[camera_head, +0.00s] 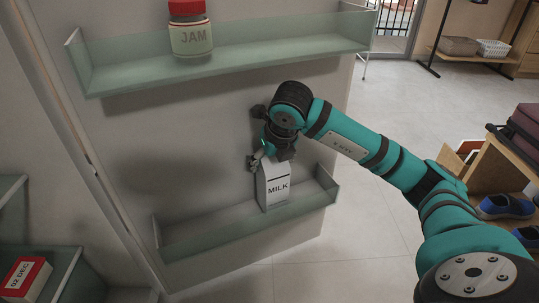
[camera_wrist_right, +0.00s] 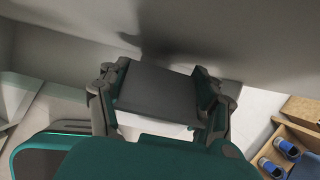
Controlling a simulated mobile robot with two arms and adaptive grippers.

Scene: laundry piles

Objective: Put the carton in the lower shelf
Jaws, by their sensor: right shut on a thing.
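A white milk carton (camera_head: 274,186) with "MILK" printed on it stands roughly upright in the lower door shelf (camera_head: 215,240). My right gripper (camera_head: 268,160) is shut on the carton's top from above. The right wrist view shows the two fingers on either side of the carton's dark top (camera_wrist_right: 158,92), with a strip of its white side below. The carton's base is behind the shelf's clear front, and I cannot tell whether it touches the shelf floor. My left gripper is not in view.
An upper door shelf (camera_head: 240,65) holds a jam jar (camera_head: 190,30) with a red lid. The lower shelf has free room on both sides of the carton. A red and white box (camera_head: 24,279) lies at the lower left. A rack with shoes (camera_head: 505,206) stands at right.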

